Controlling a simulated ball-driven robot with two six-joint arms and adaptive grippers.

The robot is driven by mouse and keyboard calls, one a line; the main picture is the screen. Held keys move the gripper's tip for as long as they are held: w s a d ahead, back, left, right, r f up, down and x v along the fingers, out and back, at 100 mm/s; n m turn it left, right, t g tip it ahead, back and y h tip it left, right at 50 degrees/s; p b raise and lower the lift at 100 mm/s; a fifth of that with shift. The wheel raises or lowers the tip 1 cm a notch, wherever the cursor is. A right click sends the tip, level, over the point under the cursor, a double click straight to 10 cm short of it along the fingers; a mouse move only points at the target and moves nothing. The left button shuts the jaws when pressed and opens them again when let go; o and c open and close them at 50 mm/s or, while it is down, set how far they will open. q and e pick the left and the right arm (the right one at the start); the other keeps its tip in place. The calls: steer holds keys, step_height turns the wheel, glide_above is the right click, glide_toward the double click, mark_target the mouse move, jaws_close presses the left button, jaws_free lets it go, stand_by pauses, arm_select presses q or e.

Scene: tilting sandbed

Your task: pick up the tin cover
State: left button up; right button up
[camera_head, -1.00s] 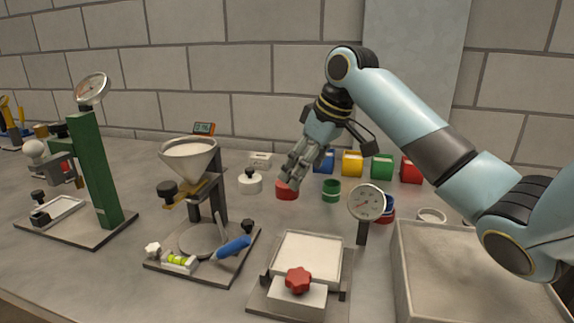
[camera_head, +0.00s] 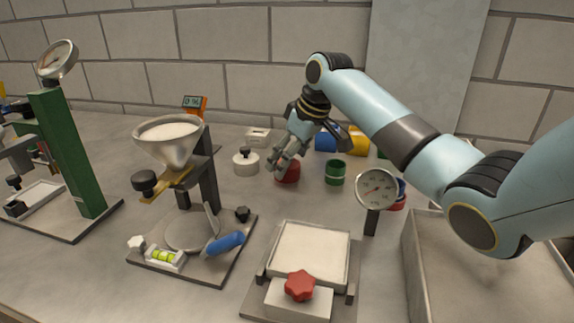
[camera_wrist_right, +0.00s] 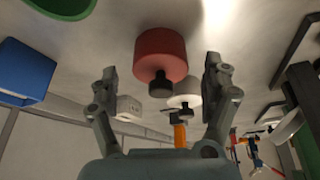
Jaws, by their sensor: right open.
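A red round tin (camera_head: 289,175) with a dark knob stands on the bench; the knob shows in the wrist view, where the red tin (camera_wrist_right: 162,52) lies between the fingers. A white round piece with a black knob (camera_head: 246,166) stands to its left, and this white piece (camera_wrist_right: 184,100) is farther off in the wrist view. I cannot tell for certain which one is the tin cover. My right gripper (camera_head: 284,156) is open and empty, just above the red tin and partly hiding it. Its fingers (camera_wrist_right: 160,68) are spread. My left gripper is out of view.
A green cup (camera_head: 335,173) stands just right of the red tin, with blue (camera_head: 325,141) and yellow (camera_head: 357,141) containers behind. A dial gauge (camera_head: 376,189) and a funnel stand (camera_head: 170,140) are nearer. A levelled sand tray (camera_head: 310,250) lies in front.

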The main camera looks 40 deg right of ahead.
steer(key=shift+x, duration=0.95)
steer(key=shift+c, duration=0.4)
steer(key=c, duration=1)
steer(key=shift+r, duration=0.15)
